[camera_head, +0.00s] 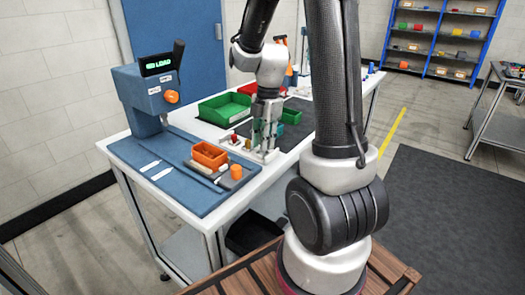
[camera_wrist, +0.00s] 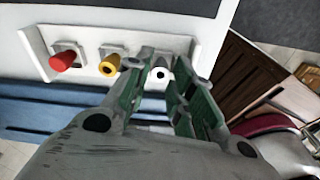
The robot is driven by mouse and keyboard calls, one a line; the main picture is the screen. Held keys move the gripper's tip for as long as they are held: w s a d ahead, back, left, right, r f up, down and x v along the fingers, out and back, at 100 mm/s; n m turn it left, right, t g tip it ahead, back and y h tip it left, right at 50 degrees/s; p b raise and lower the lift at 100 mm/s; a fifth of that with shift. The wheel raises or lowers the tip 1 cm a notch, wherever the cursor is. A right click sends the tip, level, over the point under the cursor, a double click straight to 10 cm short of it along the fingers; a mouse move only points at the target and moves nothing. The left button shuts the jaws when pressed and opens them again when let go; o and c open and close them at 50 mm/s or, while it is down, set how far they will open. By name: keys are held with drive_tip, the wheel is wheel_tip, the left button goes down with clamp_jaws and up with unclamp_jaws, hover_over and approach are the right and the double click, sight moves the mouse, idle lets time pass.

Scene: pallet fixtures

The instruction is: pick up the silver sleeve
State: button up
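The silver sleeve (camera_wrist: 160,74) stands in the fixture row in the wrist view, its dark hole facing the camera. My gripper (camera_wrist: 161,62) has its two green-padded fingers on either side of it. The fingertips are very close to the sleeve, and I cannot tell whether they touch it. The sleeve cannot be made out there, near the fingertips.
A red sleeve (camera_wrist: 65,60) and a yellow sleeve (camera_wrist: 110,64) stand left of the silver one in the same row. A green bin (camera_head: 224,108) stands behind.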

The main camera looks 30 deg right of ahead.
drive_tip(key=shift+a+f, duration=0.1)
drive_tip(key=shift+f, duration=0.5)
clamp_jaws()
